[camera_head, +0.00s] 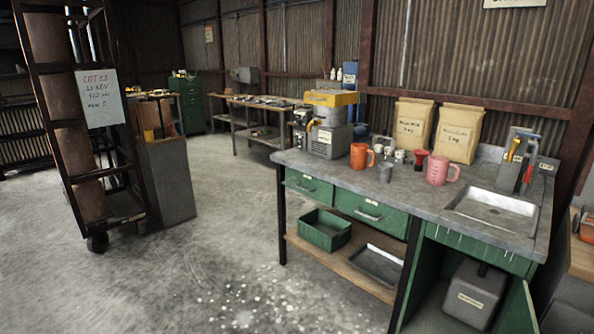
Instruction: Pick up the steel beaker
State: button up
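A small grey metal cup, which looks like the steel beaker (386,173), stands upright near the front edge of the workbench top (345,182). An orange mug (360,156) stands just to its left and a larger pink jug (437,170) stands to its right. Small pale and metallic items (399,156) and a red cup-like item (421,159) are behind it. My gripper is not in view, so its state does not show.
The bench also holds a yellow-topped machine (327,120), two paper sacks (459,133) and a sink (496,215). A wheeled rack (72,125) stands at the left. The floor (215,225) before the bench is clear, with white specks.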

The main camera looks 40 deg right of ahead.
aim_at(385, 170)
jog(key=i+z, duration=0.25)
jog(key=i, duration=0.3)
jog(key=i+j+z, duration=0.1)
jog(key=i+z, duration=0.15)
jog(key=i, duration=0.25)
jog(key=i+j+z, duration=0.2)
jog(key=i, duration=0.35)
